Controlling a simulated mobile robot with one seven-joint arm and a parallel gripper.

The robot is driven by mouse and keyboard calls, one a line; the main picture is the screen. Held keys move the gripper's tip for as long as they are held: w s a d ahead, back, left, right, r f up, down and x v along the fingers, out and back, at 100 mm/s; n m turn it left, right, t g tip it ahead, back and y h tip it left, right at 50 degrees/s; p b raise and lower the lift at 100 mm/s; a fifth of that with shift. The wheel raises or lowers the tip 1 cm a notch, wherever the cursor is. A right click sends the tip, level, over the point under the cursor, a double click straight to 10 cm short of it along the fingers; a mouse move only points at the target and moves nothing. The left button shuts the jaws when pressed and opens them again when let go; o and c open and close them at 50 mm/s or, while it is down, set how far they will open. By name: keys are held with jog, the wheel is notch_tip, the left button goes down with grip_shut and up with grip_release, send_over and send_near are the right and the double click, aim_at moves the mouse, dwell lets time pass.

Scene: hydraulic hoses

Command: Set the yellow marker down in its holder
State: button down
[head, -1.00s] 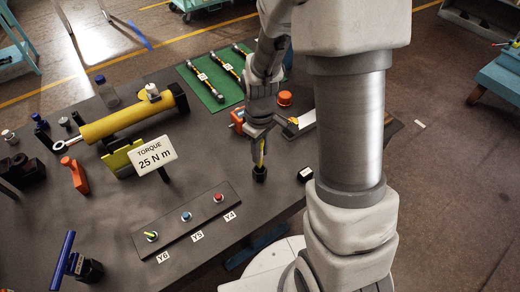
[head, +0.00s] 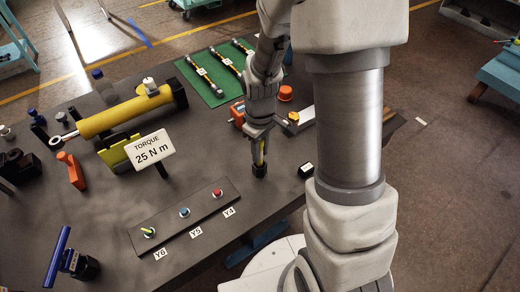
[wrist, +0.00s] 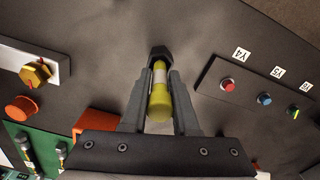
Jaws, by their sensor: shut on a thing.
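The yellow marker (wrist: 160,100) is between the two fingers of my gripper (wrist: 158,92), which is shut on it. In the head view the marker (head: 262,152) shows as a thin yellow strip, close to upright, between the fingers of my gripper (head: 260,155). The small black holder (head: 259,171) stands on the bench directly under it. In the wrist view the holder (wrist: 160,51) is at the marker's far end, and the two meet there. I cannot tell how deep the marker's end sits in it.
A panel with buttons (head: 184,217) lies left of the holder. A torque sign (head: 150,149) and a yellow cylinder (head: 112,122) stand farther left. An orange-red clamp (head: 237,113) and orange cap (head: 285,93) are behind.

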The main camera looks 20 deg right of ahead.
jog(key=shift+f+b, duration=0.85)
jog(key=shift+f, duration=0.25)
jog(key=c, duration=0.6)
grip_release()
notch_tip(320, 180, up, 18)
jog(key=p, duration=0.1)
jog(key=shift+f+p, duration=0.25)
jog(key=shift+p, duration=0.1)
jog(key=s+r+m+t, duration=0.5)
jog(key=s+r, duration=0.4)
jog(key=s, duration=0.4)
jog(key=shift+s+m+t, duration=0.3)
jog(key=shift+s+m, duration=0.1)
jog(key=shift+m, duration=0.4)
